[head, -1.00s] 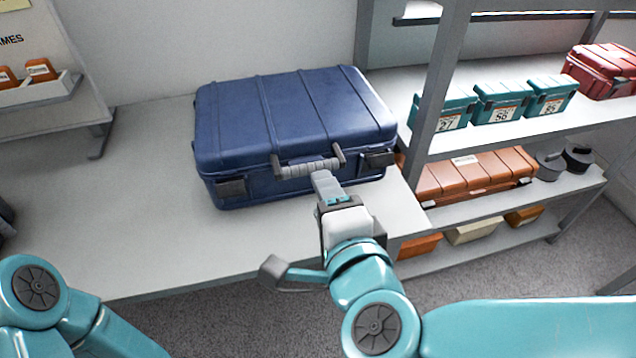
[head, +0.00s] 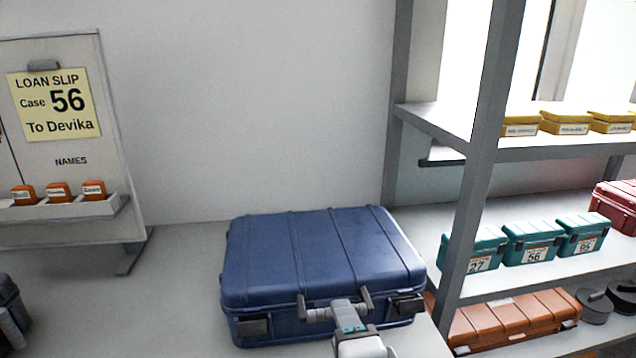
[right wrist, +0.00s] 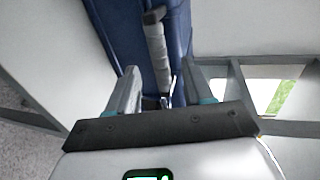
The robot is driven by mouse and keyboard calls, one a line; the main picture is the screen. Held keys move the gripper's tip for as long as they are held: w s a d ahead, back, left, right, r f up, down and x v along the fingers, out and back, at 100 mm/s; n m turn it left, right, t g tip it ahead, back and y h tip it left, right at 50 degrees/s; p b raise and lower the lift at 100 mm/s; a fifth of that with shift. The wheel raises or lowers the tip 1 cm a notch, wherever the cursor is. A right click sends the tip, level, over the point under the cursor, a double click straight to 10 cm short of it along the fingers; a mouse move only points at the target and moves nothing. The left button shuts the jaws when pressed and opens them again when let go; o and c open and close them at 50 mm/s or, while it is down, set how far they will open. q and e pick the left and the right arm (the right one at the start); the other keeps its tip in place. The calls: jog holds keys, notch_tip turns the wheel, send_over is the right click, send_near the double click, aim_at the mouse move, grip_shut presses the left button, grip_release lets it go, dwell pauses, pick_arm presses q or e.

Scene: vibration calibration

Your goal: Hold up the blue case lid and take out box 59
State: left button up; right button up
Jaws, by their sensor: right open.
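The blue case (head: 320,255) lies on the table with its lid shut. Its grey carry handle (head: 318,314) and two dark latches (head: 252,326) face me. My right gripper (head: 346,312) is at the handle at the case's front. In the right wrist view, my right gripper (right wrist: 160,92) is open, with the handle (right wrist: 156,55) just beyond and between its fingers; contact cannot be told. No box marked 59 shows; the case's inside is hidden. My left gripper is not in view.
A loan slip (head: 54,104) reads "Case 56 To Devika". Teal boxes marked 27 (head: 475,250), 56 (head: 530,243) and 95 (head: 580,236) stand on the right shelf beside a red case (head: 615,205). Yellow boxes (head: 566,122) sit above, an orange case (head: 512,322) below.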

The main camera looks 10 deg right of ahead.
jog(key=shift+b+x, duration=0.55)
jog(key=shift+x, duration=1.05)
jog(key=shift+w, duration=0.1)
jog(key=shift+w, duration=0.15)
grip_shut()
